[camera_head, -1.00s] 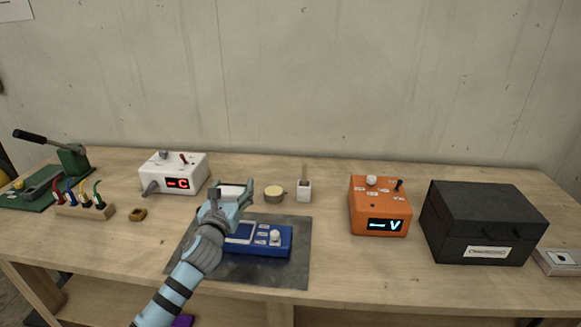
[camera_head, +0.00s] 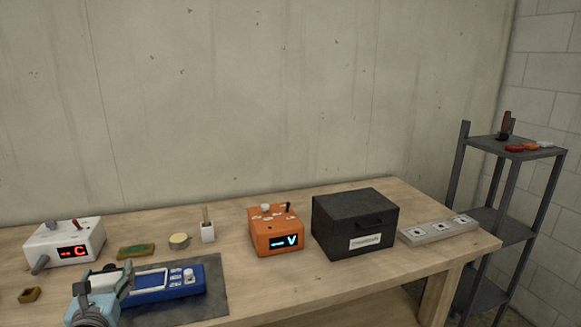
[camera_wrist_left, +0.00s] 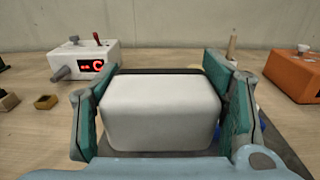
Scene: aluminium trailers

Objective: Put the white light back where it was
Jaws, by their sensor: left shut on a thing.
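My left gripper (camera_head: 103,284) is at the lower left of the head view, just left of the blue device. It is shut on a white block (camera_wrist_left: 160,110) with rounded edges and a dark far edge. In the left wrist view the block sits between both fingers. I cannot tell for sure whether this block is the white light. A small white thing (camera_head: 544,145) lies on the top shelf of the grey rack (camera_head: 490,144), beside red and orange things; it is too small to identify. My right gripper is not in view.
A blue device (camera_head: 170,294) lies on a dark mat (camera_head: 212,290). Behind are a white box with red display (camera_head: 75,233), a green pad (camera_head: 136,251) and a round tin (camera_head: 179,240). An orange box (camera_head: 276,230), black case (camera_head: 356,222) and white strip (camera_head: 438,230) stand right.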

